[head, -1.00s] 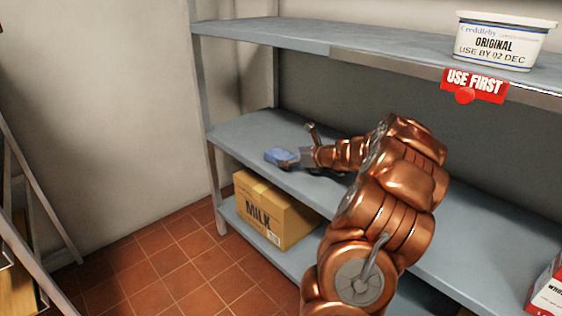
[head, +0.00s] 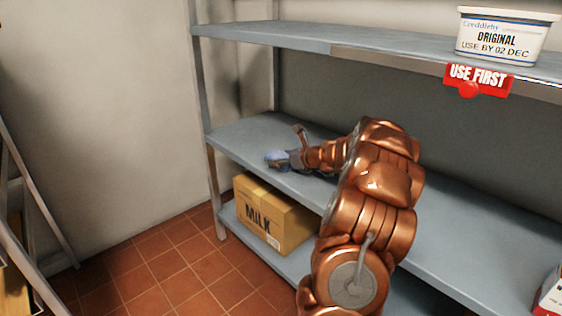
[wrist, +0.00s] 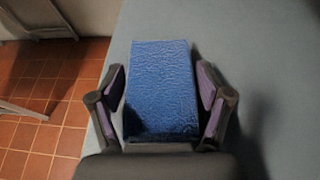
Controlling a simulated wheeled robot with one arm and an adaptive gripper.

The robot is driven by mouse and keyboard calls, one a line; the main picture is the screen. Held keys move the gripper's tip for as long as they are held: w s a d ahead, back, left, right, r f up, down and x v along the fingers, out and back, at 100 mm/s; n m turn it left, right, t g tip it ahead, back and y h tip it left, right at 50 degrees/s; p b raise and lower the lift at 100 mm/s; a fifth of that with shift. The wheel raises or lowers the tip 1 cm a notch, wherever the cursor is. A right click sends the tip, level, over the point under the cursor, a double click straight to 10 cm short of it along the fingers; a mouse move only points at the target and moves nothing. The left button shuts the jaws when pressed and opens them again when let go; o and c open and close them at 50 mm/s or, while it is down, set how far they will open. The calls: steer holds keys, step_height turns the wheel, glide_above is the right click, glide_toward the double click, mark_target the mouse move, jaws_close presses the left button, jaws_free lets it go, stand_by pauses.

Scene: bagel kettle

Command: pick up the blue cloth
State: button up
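The blue cloth (wrist: 162,85) is a folded, textured blue block lying on the middle shelf (wrist: 250,60), near its front edge. In the wrist view it lies between the two fingers of my gripper (wrist: 162,95), with a finger on each side. The fingers are spread, and a narrow gap shows beside the cloth on both sides. In the head view my gripper (head: 283,161) is over the cloth (head: 272,154) and hides most of it.
A cardboard milk box (head: 268,215) stands on the lower shelf below. A white tub (head: 505,38) and a red "use first" tag (head: 478,78) are on the top shelf, above right. A shelf post (head: 212,150) stands at left. The middle shelf behind the cloth is clear.

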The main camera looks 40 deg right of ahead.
steer(key=shift+f, duration=0.15)
steer(key=c, duration=0.4)
steer(key=shift+c, duration=0.2)
